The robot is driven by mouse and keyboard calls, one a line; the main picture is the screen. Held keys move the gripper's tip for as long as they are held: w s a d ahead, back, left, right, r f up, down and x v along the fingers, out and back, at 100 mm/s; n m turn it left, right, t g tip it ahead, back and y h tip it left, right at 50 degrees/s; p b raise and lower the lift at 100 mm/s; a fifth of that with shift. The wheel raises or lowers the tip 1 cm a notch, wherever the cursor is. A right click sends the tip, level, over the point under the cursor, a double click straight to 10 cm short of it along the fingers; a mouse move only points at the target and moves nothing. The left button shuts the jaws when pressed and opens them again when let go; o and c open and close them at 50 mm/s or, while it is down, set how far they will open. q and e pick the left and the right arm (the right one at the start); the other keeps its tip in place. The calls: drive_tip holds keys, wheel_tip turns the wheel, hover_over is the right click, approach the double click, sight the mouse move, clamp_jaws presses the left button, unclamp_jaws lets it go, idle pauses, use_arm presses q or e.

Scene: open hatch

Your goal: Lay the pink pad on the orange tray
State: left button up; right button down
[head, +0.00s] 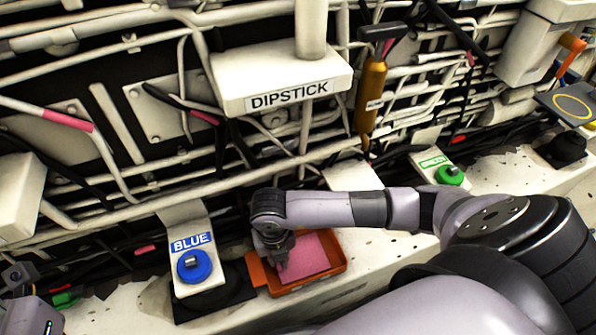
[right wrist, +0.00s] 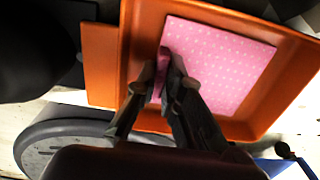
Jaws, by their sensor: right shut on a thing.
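The orange tray (head: 275,287) lies on the pale ledge, right of the blue cap. The pink pad (head: 310,255) lies within the tray's rim. In the right wrist view the dotted pink pad (right wrist: 225,65) appears flat inside the orange tray (right wrist: 145,40). My right gripper (head: 275,258) reaches down over the tray's left part. Its fingers (right wrist: 165,80) are shut on a raised pink part at the pad's edge. The fingers hide part of the pad. Part of my left arm (head: 32,315) shows at the lower left corner; its fingertips are not clear.
A BLUE-labelled bracket with a blue cap (head: 194,266) stands left of the tray. A green cap (head: 449,175) is farther right. Pipes and cables fill the back.

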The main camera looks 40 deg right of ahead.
drive_tip(key=shift+f, duration=0.1)
idle(0.5)
drive_tip(key=c, duration=1.6)
unclamp_jaws()
drive_tip(key=shift+c, duration=0.2)
drive_tip(key=shift+o, duration=0.4)
drive_tip(key=o, duration=0.5)
drive_tip(key=o, duration=1.1)
drive_tip(key=shift+a, duration=0.1)
drive_tip(key=shift+c, duration=0.2)
